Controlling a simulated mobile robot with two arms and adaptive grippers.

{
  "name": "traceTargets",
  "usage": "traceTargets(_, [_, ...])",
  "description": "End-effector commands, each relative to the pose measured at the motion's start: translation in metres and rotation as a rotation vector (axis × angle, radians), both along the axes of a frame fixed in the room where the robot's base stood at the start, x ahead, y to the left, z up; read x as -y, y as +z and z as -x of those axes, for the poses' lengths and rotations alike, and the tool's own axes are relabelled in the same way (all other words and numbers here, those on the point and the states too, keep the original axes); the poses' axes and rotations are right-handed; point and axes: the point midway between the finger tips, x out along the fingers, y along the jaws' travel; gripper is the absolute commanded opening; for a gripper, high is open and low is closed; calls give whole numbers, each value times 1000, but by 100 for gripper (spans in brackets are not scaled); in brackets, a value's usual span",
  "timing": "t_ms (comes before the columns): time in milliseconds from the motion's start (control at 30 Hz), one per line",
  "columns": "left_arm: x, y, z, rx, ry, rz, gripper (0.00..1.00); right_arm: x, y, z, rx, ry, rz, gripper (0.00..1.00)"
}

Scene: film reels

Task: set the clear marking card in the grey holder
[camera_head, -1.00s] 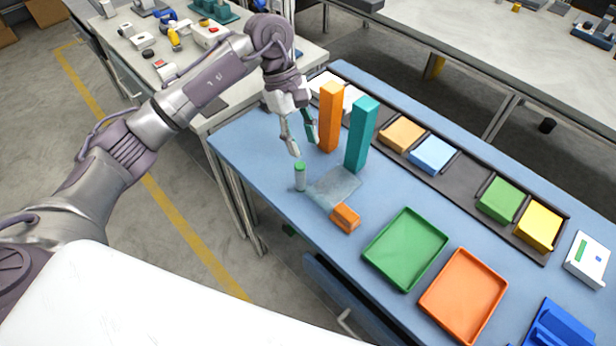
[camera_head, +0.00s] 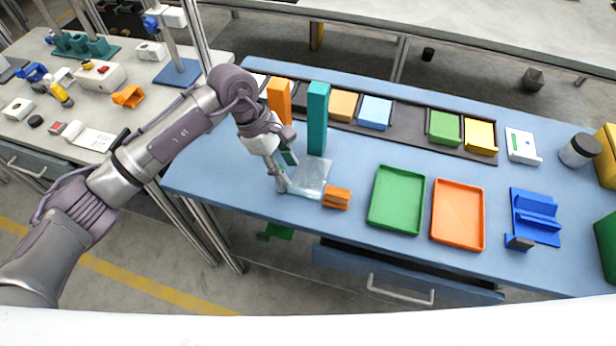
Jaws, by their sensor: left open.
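The clear marking card (camera_head: 315,172) appears to be the translucent pale sheet lying on the blue table, left of centre. My left gripper (camera_head: 284,172) is open just left of the card, low over the table. A finger overlaps the spot of a small green-capped cylinder, so the cylinder is mostly hidden. I cannot tell whether the gripper touches it or the card. A small orange block (camera_head: 337,198) sits at the card's right corner. I cannot pick out a grey holder with certainty. My right gripper is not in view.
An orange column (camera_head: 279,98) and a teal column (camera_head: 317,118) stand behind the card. A green tray (camera_head: 397,200), an orange tray (camera_head: 458,214) and a blue stand (camera_head: 535,217) lie to the right. A dark rack (camera_head: 405,122) with coloured blocks runs along the back.

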Motion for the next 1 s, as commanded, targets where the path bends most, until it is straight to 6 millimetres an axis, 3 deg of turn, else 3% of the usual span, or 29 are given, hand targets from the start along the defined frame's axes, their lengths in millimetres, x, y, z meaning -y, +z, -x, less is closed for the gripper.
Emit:
traceTargets(333, [14,-27,5,-4,0,1,42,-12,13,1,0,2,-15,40])
traceTargets(600, [29,-60,9,-2,1,-1,42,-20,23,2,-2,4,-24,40])
traceTargets(867, [30,-63,9,1,-1,0,42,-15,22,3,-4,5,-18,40])
traceTargets(1000, [29,-63,9,1,0,0,20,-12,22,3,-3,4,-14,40])
